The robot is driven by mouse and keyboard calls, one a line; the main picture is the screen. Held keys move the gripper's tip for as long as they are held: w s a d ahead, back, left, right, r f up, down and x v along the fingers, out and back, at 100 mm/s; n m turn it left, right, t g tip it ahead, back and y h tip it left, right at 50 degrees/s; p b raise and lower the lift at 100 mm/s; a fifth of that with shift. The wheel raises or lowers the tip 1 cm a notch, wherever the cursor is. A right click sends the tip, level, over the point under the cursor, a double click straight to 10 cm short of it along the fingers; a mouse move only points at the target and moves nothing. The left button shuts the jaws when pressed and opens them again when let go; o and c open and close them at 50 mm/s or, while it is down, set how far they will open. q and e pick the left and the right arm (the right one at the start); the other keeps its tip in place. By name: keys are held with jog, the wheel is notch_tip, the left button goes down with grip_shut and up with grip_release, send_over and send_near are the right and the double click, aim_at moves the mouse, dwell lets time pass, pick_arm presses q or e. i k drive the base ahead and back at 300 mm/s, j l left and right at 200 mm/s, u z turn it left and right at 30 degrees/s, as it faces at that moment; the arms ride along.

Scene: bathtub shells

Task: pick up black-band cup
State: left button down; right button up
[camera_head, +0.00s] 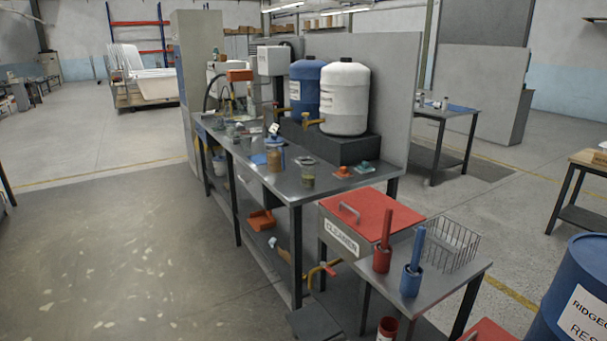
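Several small cups stand on the long grey metal bench (250,170). One clear, greenish cup (308,177) stands near the bench's near end. Another dark cup (246,143) stands farther back among similar small ones. They are too small for me to tell which one has a black band. A jar with brown contents and a blue top (274,158) stands between them. Neither of my grippers is in view.
A white drum (344,98) and a blue drum (306,88) stand on a dark block at the bench's back. A red-lidded cleaner box (372,215), red and blue brush holders and a wire basket (452,245) stand at the near end. The floor to the left is clear.

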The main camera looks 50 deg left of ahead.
aim_at(307, 165)
jog(key=u, duration=1.7)
